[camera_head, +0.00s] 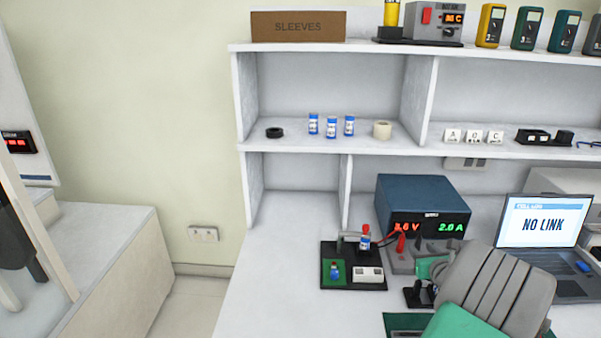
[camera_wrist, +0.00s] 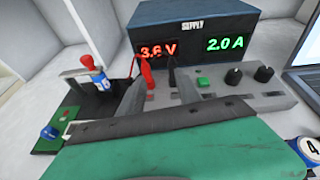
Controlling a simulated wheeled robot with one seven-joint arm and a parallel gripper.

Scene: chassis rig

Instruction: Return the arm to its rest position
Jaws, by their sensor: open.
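A black fixture (camera_head: 345,283) left of my arm bears a red-topped blue cell (camera_head: 365,238) and a smaller blue piece (camera_head: 335,270) on a green pad.
A numbered cell (camera_wrist: 308,150) is close at the wrist view's right edge. Shelves (camera_head: 330,47) above hold several blue cells, tape rolls and meters. The bench (camera_head: 270,290) is clear at front left.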

